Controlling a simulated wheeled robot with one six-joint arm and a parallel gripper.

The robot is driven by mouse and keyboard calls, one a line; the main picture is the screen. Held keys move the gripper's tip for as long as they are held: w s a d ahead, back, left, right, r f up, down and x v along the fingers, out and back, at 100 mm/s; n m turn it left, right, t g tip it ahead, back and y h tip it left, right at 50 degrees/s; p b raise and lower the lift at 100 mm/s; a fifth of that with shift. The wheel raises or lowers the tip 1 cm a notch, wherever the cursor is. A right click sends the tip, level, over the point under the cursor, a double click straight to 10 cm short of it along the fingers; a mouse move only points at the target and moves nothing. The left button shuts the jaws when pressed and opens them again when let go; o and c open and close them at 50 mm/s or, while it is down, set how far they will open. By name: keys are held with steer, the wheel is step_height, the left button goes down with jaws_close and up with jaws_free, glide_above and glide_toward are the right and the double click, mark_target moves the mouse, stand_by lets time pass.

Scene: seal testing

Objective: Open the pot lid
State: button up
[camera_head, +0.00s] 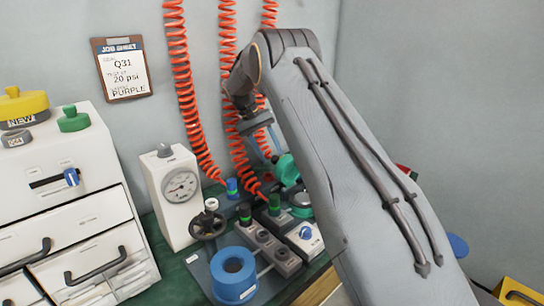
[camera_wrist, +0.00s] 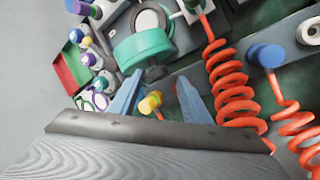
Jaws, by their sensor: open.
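A round green-rimmed lid or pot (camera_wrist: 142,48) with a pale top shows in the wrist view, just beyond my fingers. In the head view a green round piece (camera_head: 286,169) shows partly, largely hidden behind my arm; it seems to be the same thing. My gripper (camera_wrist: 160,92) is open, its two blue fingers apart. A small yellow-topped fitting (camera_wrist: 150,103) shows between them; I cannot tell its depth. The fingers do not visibly hold anything. In the head view my gripper (camera_head: 270,142) hangs above the bench near the green piece.
Orange coiled hoses (camera_head: 184,90) hang down to the bench. A gauge box (camera_head: 178,190), a black handwheel (camera_head: 207,225), a blue ring-shaped part (camera_head: 234,275) and a switch block (camera_head: 272,248) stand nearby. A white drawer cabinet (camera_head: 90,208) is at left. A tray of small coloured parts (camera_wrist: 72,65) lies beside the lid.

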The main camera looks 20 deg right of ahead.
steer(key=v, duration=0.6)
steer(key=shift+a+b, duration=0.2)
steer(key=shift+b, duration=0.1)
steer(key=s+a+r+n+y+p, duration=0.1)
steer(key=s+a+p, duration=0.1)
steer(key=s, duration=1.3)
steer(key=s+a+n+t+y+p, duration=0.1)
steer(key=s+a+y+p, duration=0.1)
steer(key=s, duration=1.3)
steer(key=s+a+r+n+t+y+p, duration=0.1)
steer(key=s+a+p, duration=0.2)
steer(key=s, duration=1.2)
steer(key=shift+r+n+p, duration=0.3)
steer(key=shift+p, duration=0.3)
